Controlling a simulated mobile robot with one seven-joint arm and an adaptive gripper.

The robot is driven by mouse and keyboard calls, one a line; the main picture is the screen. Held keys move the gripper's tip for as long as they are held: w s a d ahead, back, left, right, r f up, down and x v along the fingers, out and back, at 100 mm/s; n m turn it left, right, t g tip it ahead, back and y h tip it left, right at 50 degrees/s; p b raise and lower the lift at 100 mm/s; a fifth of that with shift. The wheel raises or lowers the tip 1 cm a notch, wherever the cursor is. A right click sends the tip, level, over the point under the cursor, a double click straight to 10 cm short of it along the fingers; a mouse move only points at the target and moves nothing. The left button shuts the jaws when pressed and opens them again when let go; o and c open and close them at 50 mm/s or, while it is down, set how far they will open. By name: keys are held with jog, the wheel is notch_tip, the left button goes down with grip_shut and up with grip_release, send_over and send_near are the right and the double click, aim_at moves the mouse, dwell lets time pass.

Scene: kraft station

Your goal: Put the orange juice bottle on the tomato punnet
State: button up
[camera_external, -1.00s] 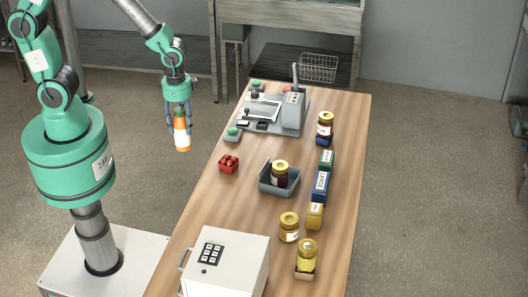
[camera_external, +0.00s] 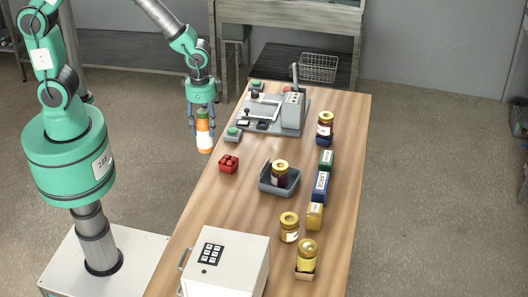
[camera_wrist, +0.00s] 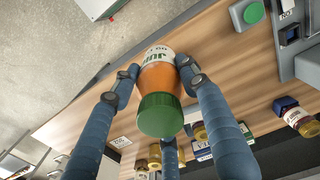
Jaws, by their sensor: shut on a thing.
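The orange juice bottle (camera_external: 204,133) is orange with a white label and a green cap. My gripper (camera_external: 203,120) is shut on it and holds it upright in the external view, by the table's left edge. The bottle also shows in the wrist view (camera_wrist: 158,95), its green cap towards the camera and blue fingers around it. The red tomato punnet (camera_external: 228,163) sits on the table near its left edge, below and right of the bottle in the external view. I cannot make out the punnet in the wrist view.
A grey tray (camera_external: 264,188) holding a jar stands right of the punnet. A machine (camera_external: 292,112) with a green-button box (camera_external: 232,134) is at the table's far end. A white safe (camera_external: 228,262) stands at the near end. Jars and boxes line the right side.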

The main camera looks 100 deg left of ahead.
jog(key=w+a, duration=0.1)
jog(key=w, duration=0.7)
jog(key=shift+a+f, duration=0.35)
jog(key=shift+a, duration=0.05)
jog(key=shift+f, duration=0.1)
jog(key=shift+f, duration=1.65)
jog(key=shift+f, duration=0.2)
jog(key=o, duration=1.4)
jog(key=shift+o, duration=0.2)
jog(key=shift+r, duration=0.15)
notch_tip(320, 180, up, 12)
